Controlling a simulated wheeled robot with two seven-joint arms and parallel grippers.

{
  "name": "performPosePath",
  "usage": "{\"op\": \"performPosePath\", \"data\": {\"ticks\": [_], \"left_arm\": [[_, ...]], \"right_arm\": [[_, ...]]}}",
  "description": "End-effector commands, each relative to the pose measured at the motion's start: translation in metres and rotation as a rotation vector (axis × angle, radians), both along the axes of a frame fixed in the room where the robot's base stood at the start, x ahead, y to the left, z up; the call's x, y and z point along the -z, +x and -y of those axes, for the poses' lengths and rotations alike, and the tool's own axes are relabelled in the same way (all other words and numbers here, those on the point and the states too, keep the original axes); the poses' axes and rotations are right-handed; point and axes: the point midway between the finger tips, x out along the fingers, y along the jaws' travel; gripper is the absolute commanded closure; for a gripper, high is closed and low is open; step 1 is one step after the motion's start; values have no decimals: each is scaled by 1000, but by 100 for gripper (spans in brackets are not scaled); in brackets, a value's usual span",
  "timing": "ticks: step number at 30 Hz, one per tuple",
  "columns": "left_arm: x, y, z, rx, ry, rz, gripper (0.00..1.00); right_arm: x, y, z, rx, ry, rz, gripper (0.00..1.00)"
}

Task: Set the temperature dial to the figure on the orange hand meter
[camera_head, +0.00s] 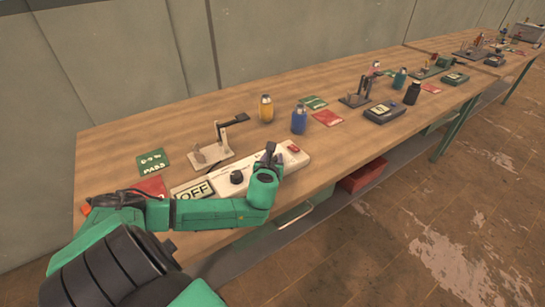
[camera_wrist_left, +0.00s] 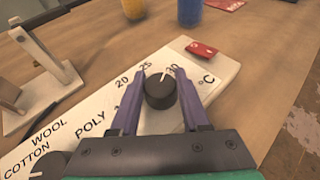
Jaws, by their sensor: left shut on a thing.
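The temperature dial is a round black knob (camera_wrist_left: 160,90) with a white pointer line on a white panel (camera_wrist_left: 215,75) marked 20, 25, 30 and °C. The pointer faces the upper right, close to the 30 mark. My left gripper (camera_wrist_left: 160,92) has its two purple fingers shut on the knob, one on each side. In the head view my left gripper (camera_head: 268,157) is over the white panel (camera_head: 292,162) and hides the knob. A small orange edge (camera_head: 87,208) shows at the table's left end, mostly behind my arm; I cannot tell whether it is the hand meter. No meter figure is readable.
A second black knob (camera_head: 236,177) sits on the panel, near WOOL, COTTON and POLY labels. A red switch (camera_wrist_left: 201,50) is at its far end. A yellow bottle (camera_head: 266,109) and blue bottle (camera_head: 299,120) stand behind. A metal stand (camera_head: 212,152) is close by.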

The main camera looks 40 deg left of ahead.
Motion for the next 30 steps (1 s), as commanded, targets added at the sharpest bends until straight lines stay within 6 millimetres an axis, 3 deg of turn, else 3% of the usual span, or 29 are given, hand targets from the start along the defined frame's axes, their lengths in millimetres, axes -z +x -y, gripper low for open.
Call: {"op": "performPosePath", "data": {"ticks": [15, 30], "left_arm": [[-4, 1, 2, -403, -3, 1, 100], [-2, 1, 0, -674, 0, 3, 100]], "right_arm": [[-36, 2, 1, 1, -1, 3, 100], [-43, 2, 0, 2, 0, 3, 100]]}}
